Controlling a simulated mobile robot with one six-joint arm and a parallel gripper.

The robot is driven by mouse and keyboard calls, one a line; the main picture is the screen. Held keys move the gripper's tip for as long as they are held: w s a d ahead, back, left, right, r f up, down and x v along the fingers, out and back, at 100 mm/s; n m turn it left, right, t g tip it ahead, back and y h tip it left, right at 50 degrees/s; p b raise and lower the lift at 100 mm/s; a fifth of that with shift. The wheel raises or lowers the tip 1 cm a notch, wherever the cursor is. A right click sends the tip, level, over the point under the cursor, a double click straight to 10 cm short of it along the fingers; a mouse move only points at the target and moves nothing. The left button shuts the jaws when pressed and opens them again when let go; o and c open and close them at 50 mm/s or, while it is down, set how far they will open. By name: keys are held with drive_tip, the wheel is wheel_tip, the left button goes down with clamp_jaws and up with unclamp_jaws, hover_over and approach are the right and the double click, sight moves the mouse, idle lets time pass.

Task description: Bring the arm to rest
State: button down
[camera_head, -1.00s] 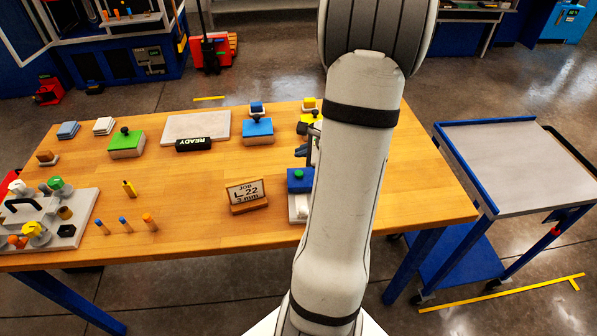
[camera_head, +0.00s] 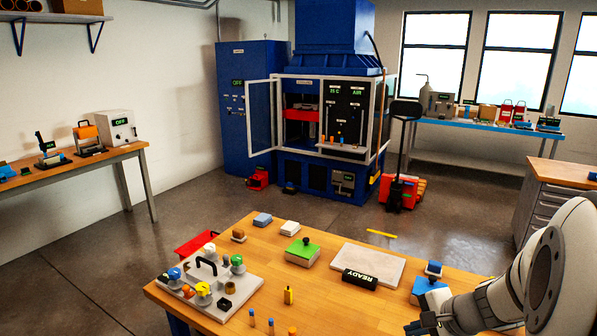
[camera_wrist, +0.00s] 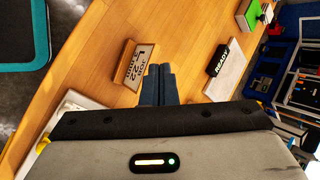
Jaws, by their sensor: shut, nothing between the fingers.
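My arm (camera_head: 540,275) shows at the right edge of the head view, over the right end of the wooden workbench. My gripper (camera_wrist: 159,72) is seen in the wrist view with its two dark fingers together and nothing between them. It points over the bench top, close to the job sign (camera_wrist: 138,64) that reads JOB L 22 3 mm; I cannot tell how far above the bench it is. In the head view only a small dark part of the gripper (camera_head: 423,324) shows at the bottom, near the blue block.
On the bench (camera_head: 215,262) are a tray of coloured fittings (camera_head: 245,287), a green block (camera_head: 302,254), a pale board (camera_head: 372,262) with a READY display (camera_head: 360,279) and a blue block (camera_head: 425,290). A blue machine (camera_head: 315,110) stands behind. Grey floor (camera_head: 100,240) is open at left.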

drive_tip(key=s+a+r+n+g+h, duration=0.2)
drive_tip(key=s+a+r+n+h, duration=0.2)
drive_tip(key=s+a+r+n, duration=0.3)
drive_tip(key=s+a+n, duration=0.4)
drive_tip(key=s+n, duration=0.1)
drive_tip(key=n, duration=0.3)
drive_tip(key=shift+s+g, duration=0.3)
drive_tip(key=shift+s, duration=0.05)
